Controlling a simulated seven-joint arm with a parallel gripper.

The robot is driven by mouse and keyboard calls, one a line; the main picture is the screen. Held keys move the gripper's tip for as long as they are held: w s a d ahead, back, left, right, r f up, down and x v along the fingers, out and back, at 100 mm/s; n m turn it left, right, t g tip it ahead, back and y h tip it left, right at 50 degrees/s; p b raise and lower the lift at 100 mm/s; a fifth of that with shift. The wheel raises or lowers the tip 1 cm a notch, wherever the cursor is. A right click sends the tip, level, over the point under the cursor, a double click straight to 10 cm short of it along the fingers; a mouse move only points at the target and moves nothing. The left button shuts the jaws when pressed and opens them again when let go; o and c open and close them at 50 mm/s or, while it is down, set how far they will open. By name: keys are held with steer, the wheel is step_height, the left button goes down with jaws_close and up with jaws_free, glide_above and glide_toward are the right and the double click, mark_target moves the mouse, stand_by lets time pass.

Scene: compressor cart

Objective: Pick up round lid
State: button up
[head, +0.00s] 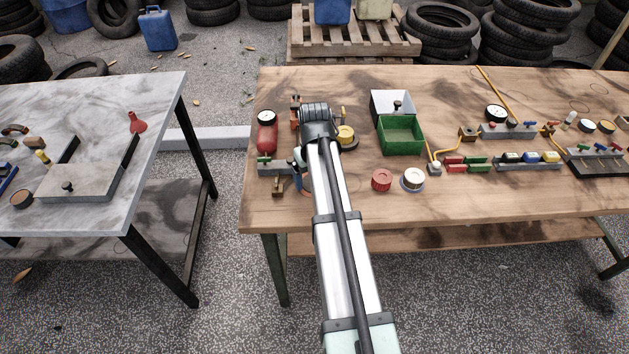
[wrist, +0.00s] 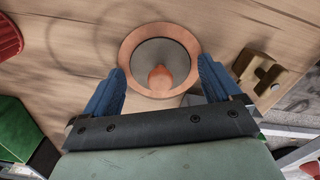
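The round lid (wrist: 161,58) lies on the wooden table in the wrist view. It has a copper-coloured rim, a grey inner disc and an orange-copper knob in the middle. In the head view only a bit of its rim (head: 305,192) shows beside my arm, which hides the rest. My gripper (wrist: 160,72) is open, its two blue fingers apart on either side of the lid's near part. The knob stands between the fingers and nothing is held. I cannot tell how high the fingertips are above the table.
A brass block (wrist: 262,72) sits close to the right finger in the wrist view. A red ridged cap (head: 381,180), a white-topped round part (head: 413,179) and a green open box (head: 401,134) stand right of my arm. A red cylinder with a gauge (head: 267,134) stands left of it.

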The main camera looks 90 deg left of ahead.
steer(key=c, duration=0.9)
steer(key=shift+c, duration=0.2)
